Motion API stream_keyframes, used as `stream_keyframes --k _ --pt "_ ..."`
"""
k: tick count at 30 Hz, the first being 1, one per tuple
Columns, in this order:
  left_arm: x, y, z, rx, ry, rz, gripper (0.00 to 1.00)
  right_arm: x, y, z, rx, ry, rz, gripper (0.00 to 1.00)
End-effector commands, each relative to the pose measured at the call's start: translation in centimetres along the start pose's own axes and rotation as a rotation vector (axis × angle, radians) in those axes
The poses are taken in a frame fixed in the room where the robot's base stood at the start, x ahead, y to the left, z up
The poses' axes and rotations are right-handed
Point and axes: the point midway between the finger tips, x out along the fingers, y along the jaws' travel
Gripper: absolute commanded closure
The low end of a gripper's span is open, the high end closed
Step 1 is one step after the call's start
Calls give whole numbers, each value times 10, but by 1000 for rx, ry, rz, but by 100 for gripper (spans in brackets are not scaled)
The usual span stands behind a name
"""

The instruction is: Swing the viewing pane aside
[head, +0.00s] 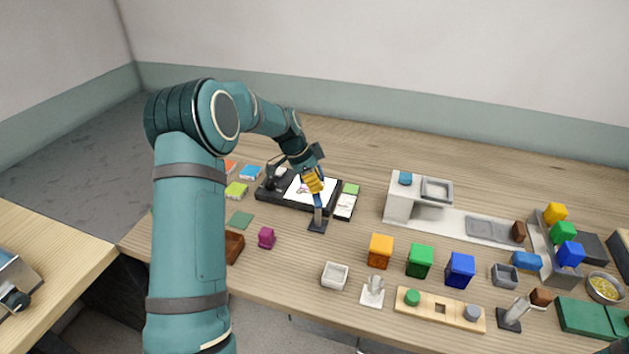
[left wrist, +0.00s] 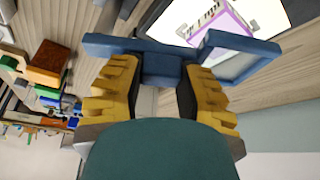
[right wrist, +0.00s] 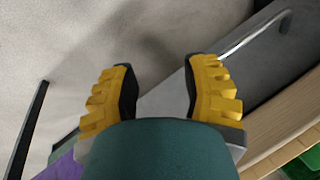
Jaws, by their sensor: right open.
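The viewing pane (left wrist: 240,62) is a clear plate in a blue frame, joined to a blue bar in the left wrist view. My left gripper (left wrist: 160,85) has its yellow fingers on both sides of the bar's blue middle block and looks shut on it. In the head view, my left gripper (head: 312,180) is over the dark tray, and a blue piece shows just below it above a small stand (head: 318,224). The fingers hide much of the pane there. My right gripper (right wrist: 160,85) is open and empty, away from the pane.
The dark tray (head: 264,195) holds a white card with a pink picture, partly behind the gripper. A card strip (head: 345,205) lies right of it. A magenta cube (head: 266,238) stands in front. Orange, green and blue cubes stand farther right. A table edge (right wrist: 285,95) is beside my right gripper.

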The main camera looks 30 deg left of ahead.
Motion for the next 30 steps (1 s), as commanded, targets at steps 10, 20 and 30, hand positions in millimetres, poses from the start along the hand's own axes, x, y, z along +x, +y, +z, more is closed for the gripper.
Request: stream_keyframes --k 10,20,30 --pt "1 1 2 -28 0 -9 100 2 1 0 0 -1 0 53" --pt "-3 3 13 -209 0 -83 100 11 4 3 -2 -6 -1 53" --pt "-11 11 29 -502 -2 -204 100 12 4 2 -2 -4 -1 53"
